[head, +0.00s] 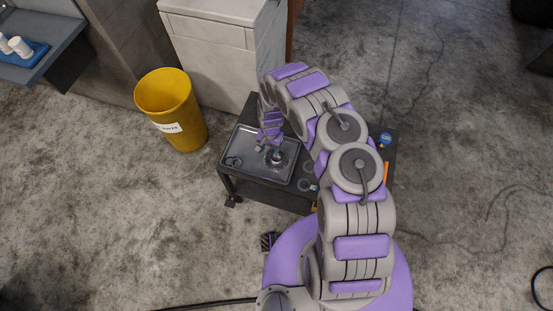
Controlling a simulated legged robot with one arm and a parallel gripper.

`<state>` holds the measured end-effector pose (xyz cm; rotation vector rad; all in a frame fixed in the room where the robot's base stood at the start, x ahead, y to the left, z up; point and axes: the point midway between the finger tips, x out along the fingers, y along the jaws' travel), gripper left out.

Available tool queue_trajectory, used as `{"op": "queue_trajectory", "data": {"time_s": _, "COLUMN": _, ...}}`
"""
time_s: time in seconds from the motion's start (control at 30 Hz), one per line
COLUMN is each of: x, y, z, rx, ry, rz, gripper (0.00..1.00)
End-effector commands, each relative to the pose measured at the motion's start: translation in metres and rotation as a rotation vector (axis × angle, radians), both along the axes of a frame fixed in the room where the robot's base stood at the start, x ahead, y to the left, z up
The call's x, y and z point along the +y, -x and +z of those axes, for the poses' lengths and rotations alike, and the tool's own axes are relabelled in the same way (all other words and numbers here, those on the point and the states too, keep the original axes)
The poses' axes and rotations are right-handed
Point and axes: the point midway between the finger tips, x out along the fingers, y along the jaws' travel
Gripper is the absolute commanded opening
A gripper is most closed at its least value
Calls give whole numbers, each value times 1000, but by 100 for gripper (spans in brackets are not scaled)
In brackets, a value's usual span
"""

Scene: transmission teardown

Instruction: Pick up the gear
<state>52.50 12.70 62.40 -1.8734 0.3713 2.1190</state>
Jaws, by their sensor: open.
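My gripper (268,146) is at the end of my grey and purple arm, pointing down over a grey metal tray (238,146) on a low black cart. It is open. A small dark round part, possibly the gear (276,156), lies in the tray close to the fingertips. I cannot tell whether the fingers touch it or stand around it. A dark ring-like part (233,162) lies at the tray's left side. My arm hides part of the tray and the cart's middle.
The black cart (256,193) also bears ring-like parts (304,184) right of the tray and a small blue item (385,139). A yellow bin (171,110) stands to the left. A light grey cabinet (210,45) stands behind. Open concrete floor lies left and right.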

Motion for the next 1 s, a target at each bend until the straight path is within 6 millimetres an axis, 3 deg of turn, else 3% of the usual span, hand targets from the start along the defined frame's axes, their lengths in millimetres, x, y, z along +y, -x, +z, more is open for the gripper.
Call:
{"op": "queue_trajectory", "data": {"time_s": 0.03, "x": 1, "y": 3, "z": -11, "rx": 3, "ry": 0, "rz": 0, "gripper": 55}}
{"op": "queue_trajectory", "data": {"time_s": 0.2, "x": 2, "y": 5, "z": -32, "rx": 0, "ry": 0, "rz": 0, "gripper": 55}}
{"op": "queue_trajectory", "data": {"time_s": 0.47, "x": 2, "y": 4, "z": -33, "rx": -2, "ry": 0, "rz": 0, "gripper": 54}}
{"op": "queue_trajectory", "data": {"time_s": 1.0, "x": 2, "y": 4, "z": -33, "rx": -2, "ry": 0, "rz": 0, "gripper": 2}}
